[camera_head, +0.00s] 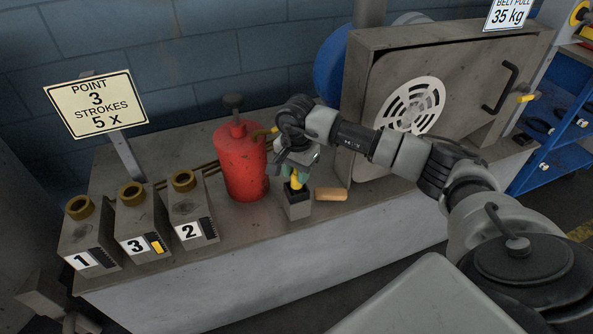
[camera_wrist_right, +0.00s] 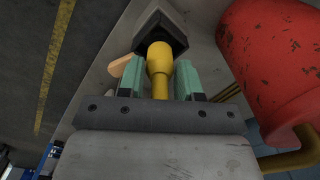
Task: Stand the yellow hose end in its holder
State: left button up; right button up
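The yellow hose end (camera_head: 296,181) stands about upright at the mouth of its holder, a small dark-topped grey block (camera_head: 298,207) on the bench. In the right wrist view the hose end (camera_wrist_right: 160,62) points into the dark square opening of the holder (camera_wrist_right: 160,22); how deep it sits is hard to tell. My right gripper (camera_head: 294,170) is above the holder. My left gripper is not in view.
A red canister (camera_head: 240,165) stands close left of the holder. A wooden-coloured piece (camera_head: 330,194) lies just right of it. Numbered grey blocks (camera_head: 145,225) stand at the left, and a large metal housing (camera_head: 435,85) stands behind right.

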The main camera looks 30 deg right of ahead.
jog(key=o, duration=0.3)
jog(key=shift+o, duration=0.2)
